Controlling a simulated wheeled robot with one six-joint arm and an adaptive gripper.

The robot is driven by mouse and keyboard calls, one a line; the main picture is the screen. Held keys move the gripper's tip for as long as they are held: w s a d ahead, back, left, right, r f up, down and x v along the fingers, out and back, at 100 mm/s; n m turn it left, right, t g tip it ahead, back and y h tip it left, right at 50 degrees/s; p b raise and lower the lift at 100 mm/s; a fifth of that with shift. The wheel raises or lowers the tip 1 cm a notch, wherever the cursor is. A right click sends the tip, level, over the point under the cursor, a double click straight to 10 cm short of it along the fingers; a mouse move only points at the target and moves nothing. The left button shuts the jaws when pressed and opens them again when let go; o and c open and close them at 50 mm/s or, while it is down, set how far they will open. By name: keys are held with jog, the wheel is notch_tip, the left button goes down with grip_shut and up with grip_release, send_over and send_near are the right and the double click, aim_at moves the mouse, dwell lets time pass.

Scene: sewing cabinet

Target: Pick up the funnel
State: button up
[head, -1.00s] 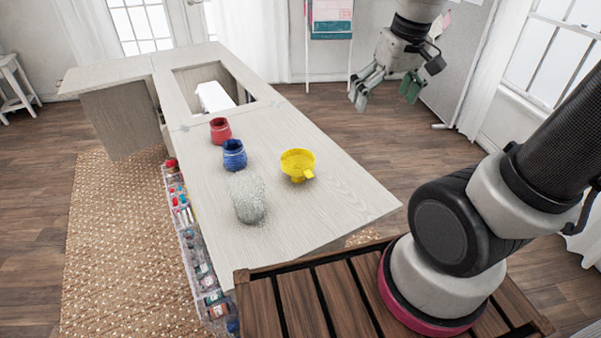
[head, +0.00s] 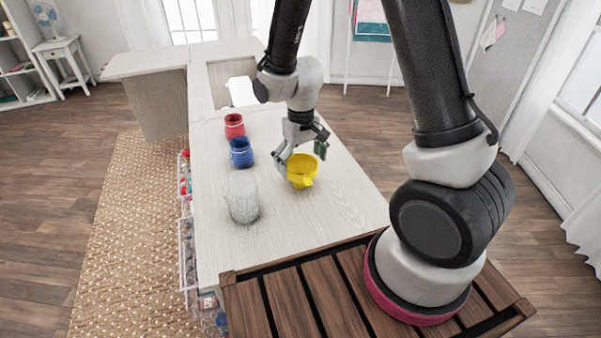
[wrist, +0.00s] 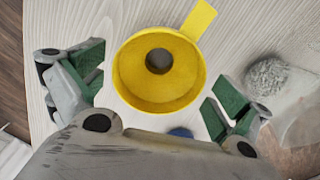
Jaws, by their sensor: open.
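The yellow funnel (head: 302,171) stands on the pale wooden cabinet top, its tab toward the front right in the head view. In the wrist view the funnel (wrist: 158,70) appears from above, with its round hole and its flat tab at the upper right. My gripper (head: 301,156) is at the funnel, just above or around its back side. In the wrist view my gripper (wrist: 155,92) is open, with one green-padded finger on each side of the funnel. Gaps show between both pads and the funnel's rim. The exact height of the fingertips is hard to tell.
A blue jar (head: 241,153), a red jar (head: 234,126) and a grey speckled jar (head: 241,198) stand left of the funnel on the cabinet top (head: 335,215). The top right of the funnel is clear. An opening in the cabinet lies farther back.

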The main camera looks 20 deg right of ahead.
jog(key=shift+f, duration=0.95)
jog(key=shift+c, duration=0.4)
jog(key=c, duration=0.6)
jog(key=shift+c, duration=0.2)
jog(key=shift+r, duration=0.1)
